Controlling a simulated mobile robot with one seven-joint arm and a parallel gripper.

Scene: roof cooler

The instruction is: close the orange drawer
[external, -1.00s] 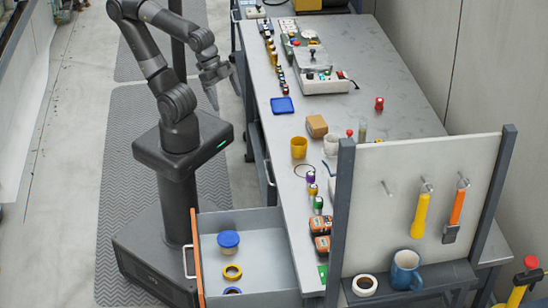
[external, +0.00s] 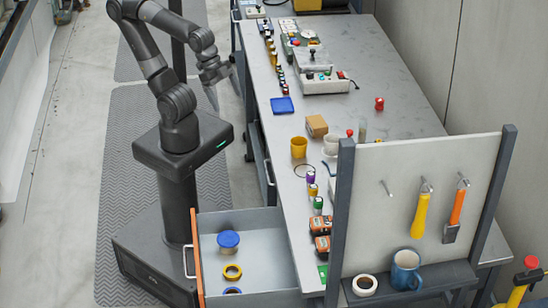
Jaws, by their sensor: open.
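The orange drawer (external: 197,262) is pulled far out from the near end of the workbench, on its left side. Its narrow front panel is orange, with a pale handle (external: 187,262) facing my base. Inside the grey drawer lie a blue-lidded tub (external: 228,241), a yellow tape roll (external: 232,272) and a blue ring-shaped item (external: 232,291). My gripper (external: 226,92) is open and empty, raised beside the bench's left edge, well beyond the drawer and apart from it. Its fingers point downward.
The workbench (external: 395,105) carries a yellow cup (external: 299,147), a blue tray (external: 282,105), bottles and small devices. A tool board (external: 410,190) stands at its near end. Another drawer front (external: 262,165) under the bench looks shut. Open floor mat surrounds my base.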

